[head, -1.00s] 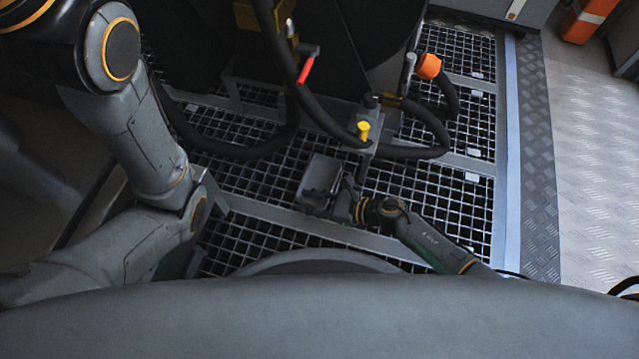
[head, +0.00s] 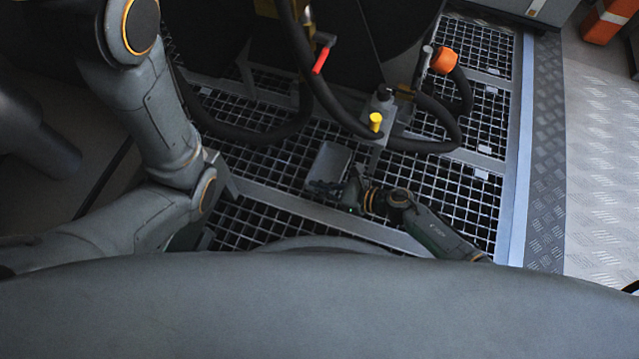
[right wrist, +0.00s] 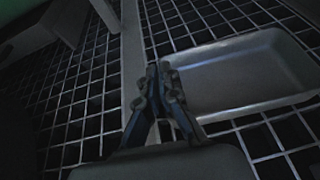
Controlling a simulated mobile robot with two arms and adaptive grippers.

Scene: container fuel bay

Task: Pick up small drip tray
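The small drip tray (head: 328,160) is a shallow grey rectangular pan with rounded corners, above or on the metal grating in the middle of the head view. In the right wrist view the tray (right wrist: 245,75) fills the upper right, and its inside looks empty. My right gripper (head: 338,189) is at the tray's near edge. In the right wrist view its fingertips (right wrist: 159,72) are close together at the tray's left rim, with the rim apparently between them. Whether the tray is clear of the grating cannot be told. My left gripper is out of view.
A post with a yellow cap (head: 375,121) and a black hose (head: 425,146) stand just beyond the tray. A red handle (head: 320,61) and an orange knob (head: 444,60) are further back. A metal beam (head: 300,205) crosses the grating. Open grating lies to the right.

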